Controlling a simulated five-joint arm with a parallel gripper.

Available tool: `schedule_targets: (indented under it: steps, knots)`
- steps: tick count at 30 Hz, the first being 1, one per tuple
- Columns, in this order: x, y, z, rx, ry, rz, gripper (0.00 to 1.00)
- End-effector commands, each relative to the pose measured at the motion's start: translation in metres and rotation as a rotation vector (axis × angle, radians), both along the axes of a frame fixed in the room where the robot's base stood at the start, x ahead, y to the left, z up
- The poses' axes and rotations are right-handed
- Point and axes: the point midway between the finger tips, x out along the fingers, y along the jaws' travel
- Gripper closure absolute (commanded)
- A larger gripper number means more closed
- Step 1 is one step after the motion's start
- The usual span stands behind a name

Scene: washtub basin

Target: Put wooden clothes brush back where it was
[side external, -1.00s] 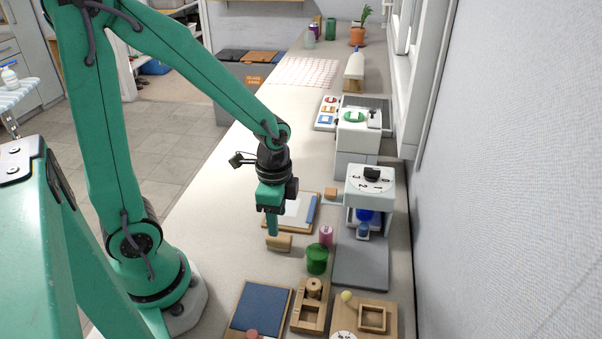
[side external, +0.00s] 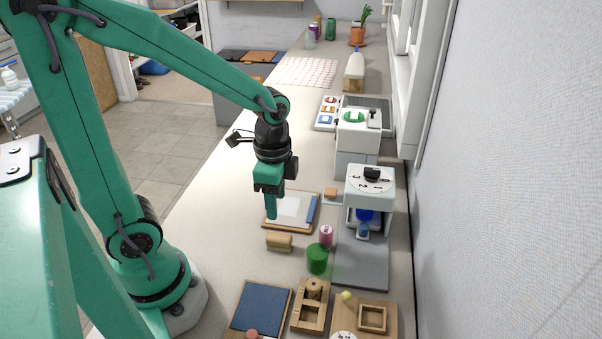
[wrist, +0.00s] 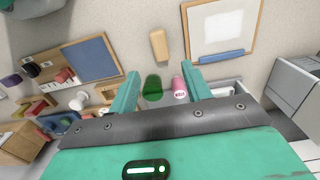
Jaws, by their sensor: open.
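The wooden clothes brush (side external: 279,242) is a small tan block lying on the counter, in front of the framed white board. In the wrist view the brush (wrist: 158,45) lies beyond my fingertips, with clear counter around it. My gripper (side external: 272,214) is raised above the counter, over the near left part of the board, and apart from the brush. In the wrist view my gripper (wrist: 163,77) has its two green fingers spread wide, with nothing held between them.
A green cup (side external: 317,259) and a pink can (side external: 326,236) stand right of the brush. The wood-framed board (side external: 290,209) lies behind it. A blue-topped board (side external: 262,306) and wooden blocks (side external: 311,306) are nearer. A dial machine (side external: 370,181) stands at right.

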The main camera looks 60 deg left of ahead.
Motion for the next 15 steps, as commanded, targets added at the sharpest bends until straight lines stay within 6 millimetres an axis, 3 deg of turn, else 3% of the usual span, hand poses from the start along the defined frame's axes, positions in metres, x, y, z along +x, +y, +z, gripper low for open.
schedule_targets:
  steps: [8,15]
  knots:
    - [0.0,0.0,0.004,-0.001,-0.015,0.021,0.51]
    - [-0.004,0.0,0.029,-0.009,-0.102,0.153,0.51]
